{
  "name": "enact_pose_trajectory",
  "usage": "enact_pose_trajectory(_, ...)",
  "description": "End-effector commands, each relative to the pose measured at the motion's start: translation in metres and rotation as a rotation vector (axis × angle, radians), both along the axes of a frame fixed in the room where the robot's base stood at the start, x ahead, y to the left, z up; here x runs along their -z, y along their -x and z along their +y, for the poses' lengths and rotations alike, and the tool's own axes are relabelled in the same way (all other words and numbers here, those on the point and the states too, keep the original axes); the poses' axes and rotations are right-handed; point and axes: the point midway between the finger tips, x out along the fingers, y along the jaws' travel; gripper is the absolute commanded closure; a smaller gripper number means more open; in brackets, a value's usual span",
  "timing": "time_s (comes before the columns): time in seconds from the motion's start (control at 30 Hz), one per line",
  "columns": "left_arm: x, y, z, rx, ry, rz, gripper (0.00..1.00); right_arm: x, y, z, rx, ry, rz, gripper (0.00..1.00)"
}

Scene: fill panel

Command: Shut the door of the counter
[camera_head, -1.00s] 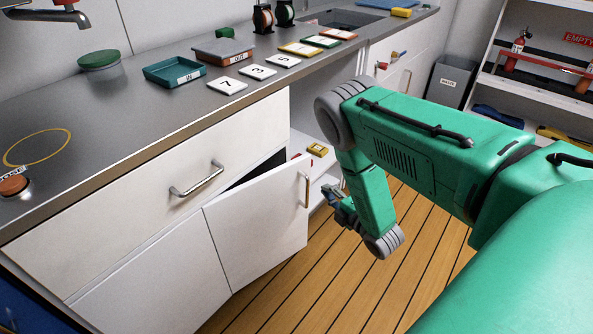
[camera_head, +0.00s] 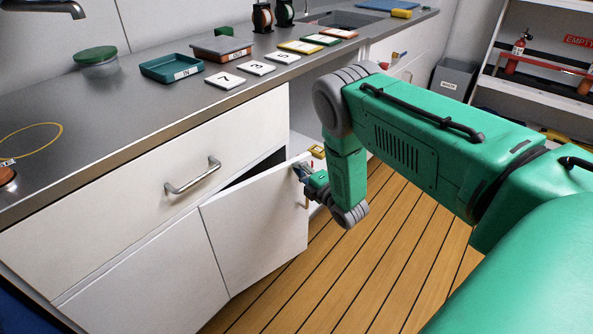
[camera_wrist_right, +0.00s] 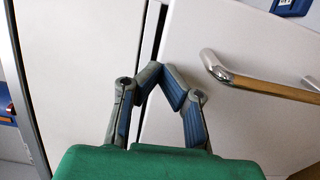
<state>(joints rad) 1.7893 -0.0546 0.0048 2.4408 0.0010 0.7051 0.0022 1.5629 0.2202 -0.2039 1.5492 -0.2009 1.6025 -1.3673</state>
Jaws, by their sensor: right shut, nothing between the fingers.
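The white counter door (camera_head: 258,225) stands partly open, its free edge swung out over the floor. A dark gap shows above it, under the drawer front. The lower end of its metal handle shows beneath my right gripper (camera_head: 302,172), which is at the door's upper free corner. In the right wrist view, my right gripper (camera_wrist_right: 160,76) has its fingertips together with nothing between them, in front of white panels. A metal handle (camera_wrist_right: 260,86) lies to the right of the fingers. I cannot tell whether the fingertips touch the door. My left gripper is not in view.
The drawer (camera_head: 150,180) above has its own handle. The grey countertop (camera_head: 120,120) carries trays, numbered cards and a lidded bowl. Small yellow and red items sit in the open space beside the door. The wooden floor (camera_head: 330,260) in front is clear.

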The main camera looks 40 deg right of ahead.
Motion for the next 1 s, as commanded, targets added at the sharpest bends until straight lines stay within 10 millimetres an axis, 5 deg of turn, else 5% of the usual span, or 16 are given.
enact_pose_trajectory(0.47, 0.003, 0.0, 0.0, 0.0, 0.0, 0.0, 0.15, 0.0, -0.009, 0.0, -0.004, 0.0, -0.002, 1.0)
enact_pose_trajectory(0.73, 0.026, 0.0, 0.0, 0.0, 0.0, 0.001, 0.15, 0.003, -0.044, -0.002, -0.122, 0.001, -0.003, 1.0)
enact_pose_trajectory(1.0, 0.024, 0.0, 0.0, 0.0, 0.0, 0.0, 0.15, -0.001, -0.048, -0.001, -0.137, -0.001, 0.0, 1.0)
